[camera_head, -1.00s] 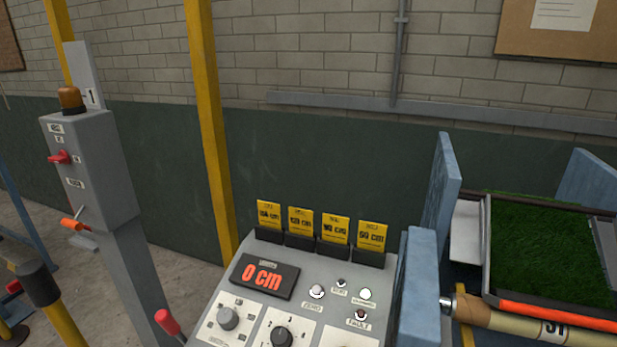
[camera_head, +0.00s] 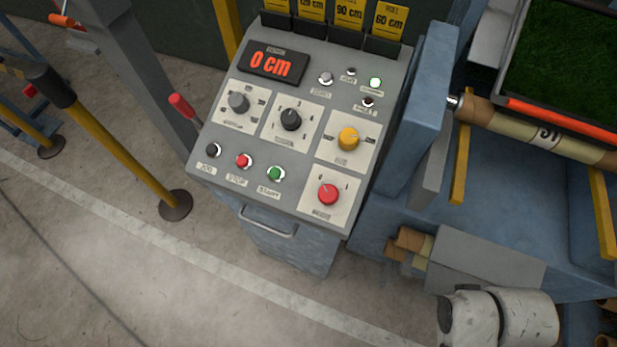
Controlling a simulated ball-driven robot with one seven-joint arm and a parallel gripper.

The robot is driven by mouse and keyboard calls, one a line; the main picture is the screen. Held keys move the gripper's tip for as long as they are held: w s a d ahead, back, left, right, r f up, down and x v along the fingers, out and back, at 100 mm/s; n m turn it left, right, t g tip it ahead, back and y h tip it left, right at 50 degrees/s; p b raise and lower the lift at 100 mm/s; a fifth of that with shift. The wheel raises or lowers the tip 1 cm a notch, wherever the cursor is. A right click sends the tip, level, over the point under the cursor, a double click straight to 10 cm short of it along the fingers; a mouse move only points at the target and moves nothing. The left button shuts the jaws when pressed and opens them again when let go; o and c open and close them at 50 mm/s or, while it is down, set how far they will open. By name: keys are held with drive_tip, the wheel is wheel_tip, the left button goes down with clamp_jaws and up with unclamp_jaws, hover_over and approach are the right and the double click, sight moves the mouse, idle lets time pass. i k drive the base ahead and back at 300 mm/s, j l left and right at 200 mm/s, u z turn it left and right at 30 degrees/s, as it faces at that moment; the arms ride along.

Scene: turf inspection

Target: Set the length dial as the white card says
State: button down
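A grey sloped console (camera_head: 222,155) stands near the middle, its display (camera_head: 272,64) reading 0 cm in red. Its face has a grey knob (camera_head: 238,102), a black knob (camera_head: 291,119), a yellow knob (camera_head: 348,139) and a red knob (camera_head: 328,194) on pale plates. The small labels are too blurred to tell which knob is the length dial. Yellow cards stand along the console's top edge; I read 120 cm (camera_head: 311,8), 90 cm (camera_head: 349,12) and 60 cm (camera_head: 389,20). No white card is in view now. My gripper is not in view.
Black, red and green buttons (camera_head: 275,173) line the console's lower face; a handle (camera_head: 268,222) is below. A yellow post (camera_head: 100,135) stands left. A blue machine (camera_head: 530,200) with turf (camera_head: 565,60) and a cardboard roll (camera_head: 590,152) is right. The front floor is clear.

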sight(240, 104)
drive_tip(key=z, duration=1.5)
drive_tip(key=k+j+u, duration=0.1)
drive_tip(key=u, duration=1.75)
drive_tip(key=j, duration=0.3)
drive_tip(key=k+j+z, duration=0.15)
drive_tip(key=j, duration=0.15)
